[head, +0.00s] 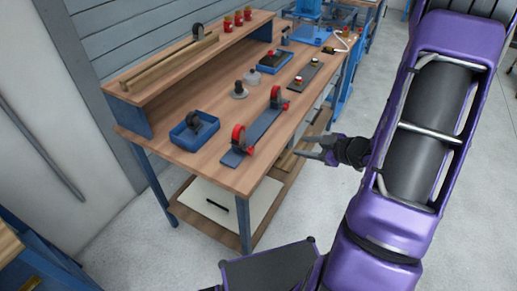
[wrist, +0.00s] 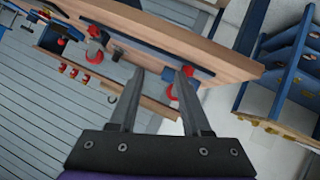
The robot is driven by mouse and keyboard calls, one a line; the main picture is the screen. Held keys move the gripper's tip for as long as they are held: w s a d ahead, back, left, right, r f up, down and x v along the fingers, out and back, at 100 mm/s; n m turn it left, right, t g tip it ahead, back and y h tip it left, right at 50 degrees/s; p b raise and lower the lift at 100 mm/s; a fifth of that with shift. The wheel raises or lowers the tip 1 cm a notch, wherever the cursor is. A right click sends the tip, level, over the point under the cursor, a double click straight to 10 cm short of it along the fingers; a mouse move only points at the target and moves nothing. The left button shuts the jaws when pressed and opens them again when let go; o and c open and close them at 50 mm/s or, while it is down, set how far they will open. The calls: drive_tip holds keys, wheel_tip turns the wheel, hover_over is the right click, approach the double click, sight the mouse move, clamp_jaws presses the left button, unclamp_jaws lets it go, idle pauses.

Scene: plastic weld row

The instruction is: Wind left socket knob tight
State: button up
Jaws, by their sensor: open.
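A dark flat strip (head: 258,128) lies along the front of the wooden workbench. A red round knob-like part with a dark centre stands at each end. The left red knob (head: 238,139) is at the near end, and the other red knob (head: 276,96) is at the far end. My gripper (head: 306,149) is off the bench's front edge, right of the strip, and touches neither knob. In the wrist view my open, empty fingers (wrist: 163,73) point toward the bench. One red part (wrist: 171,92) shows partly behind the right finger; another red part (wrist: 94,50) is up and left.
A blue tray (head: 182,137) with a dark wheel-like item stands left of the strip. A second dark strip (head: 305,76) with small parts lies farther along. A raised shelf (head: 150,79) runs along the back.

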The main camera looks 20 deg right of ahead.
drive_tip(key=s+a+n+y, duration=0.1)
drive_tip(key=s+a+y, duration=0.15)
drive_tip(key=s, duration=0.25)
drive_tip(key=b, duration=0.1)
approach(252, 151)
drive_tip(key=shift+y, duration=0.25)
drive_tip(key=x, duration=0.9)
drive_tip(key=shift+w+d+f, duration=0.1)
drive_tip(key=shift+w+f, duration=0.05)
clamp_jaws()
